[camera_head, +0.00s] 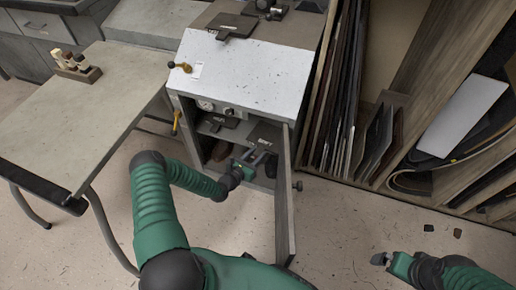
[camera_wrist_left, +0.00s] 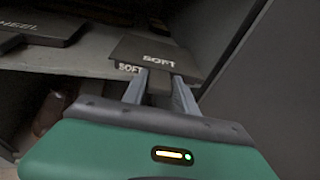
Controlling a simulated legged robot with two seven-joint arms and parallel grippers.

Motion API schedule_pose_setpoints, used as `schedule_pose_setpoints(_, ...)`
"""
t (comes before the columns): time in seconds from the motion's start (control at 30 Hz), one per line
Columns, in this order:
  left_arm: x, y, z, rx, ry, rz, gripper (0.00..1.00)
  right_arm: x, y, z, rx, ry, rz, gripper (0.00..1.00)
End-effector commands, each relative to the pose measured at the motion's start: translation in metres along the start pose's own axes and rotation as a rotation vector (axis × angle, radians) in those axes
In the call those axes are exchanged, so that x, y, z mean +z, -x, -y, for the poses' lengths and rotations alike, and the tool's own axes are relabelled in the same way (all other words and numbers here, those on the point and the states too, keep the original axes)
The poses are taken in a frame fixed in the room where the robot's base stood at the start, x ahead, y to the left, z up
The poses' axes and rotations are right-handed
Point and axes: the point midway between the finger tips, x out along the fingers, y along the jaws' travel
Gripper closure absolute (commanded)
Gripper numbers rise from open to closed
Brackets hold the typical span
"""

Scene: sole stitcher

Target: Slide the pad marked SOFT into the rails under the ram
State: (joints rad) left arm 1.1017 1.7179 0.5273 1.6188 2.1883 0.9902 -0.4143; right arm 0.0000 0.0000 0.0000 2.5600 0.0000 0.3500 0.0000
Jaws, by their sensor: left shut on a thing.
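The dark pad marked SOFT (camera_head: 265,137) is at the right of the open cabinet, by its door. Rails and ram are not clearly seen.
A second dark pad marked HEEL (camera_wrist_left: 40,28) lies on the shelf to the left. The open cabinet door (camera_head: 285,205) stands close on the right of my left gripper. Another dark plate (camera_head: 232,24) is on top, beside a dark mechanism (camera_head: 265,8). A bench (camera_head: 85,100) stands left.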

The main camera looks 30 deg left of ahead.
Motion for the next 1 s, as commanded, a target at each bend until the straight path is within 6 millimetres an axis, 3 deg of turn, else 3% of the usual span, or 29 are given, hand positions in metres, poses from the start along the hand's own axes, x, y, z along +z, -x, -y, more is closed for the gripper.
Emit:
schedule_pose_setpoints(0.27,-0.003,0.004,0.002,-0.003,0.003,-0.005,1.0,0.0,0.002,0.0,0.0,0.0,0.0,0.0)
schedule_pose_setpoints(0.3,-0.003,0.004,0.003,-0.003,0.003,-0.005,0.62,0.0,0.002,0.0,0.0,0.0,0.0,0.0)
schedule_pose_setpoints(0.47,-0.003,0.003,0.002,-0.003,0.002,-0.003,0.41,0.0,0.002,0.0,0.0,0.0,0.0,0.0)
schedule_pose_setpoints(0.8,-0.003,0.006,0.001,-0.002,0.002,-0.007,0.4,-0.001,0.004,0.0,0.0,0.0,0.0,0.0)
schedule_pose_setpoints(1.0,0.003,0.042,0.001,0.0,0.004,-0.006,0.4,-0.006,0.025,0.0,0.0,0.0,0.0,0.0)
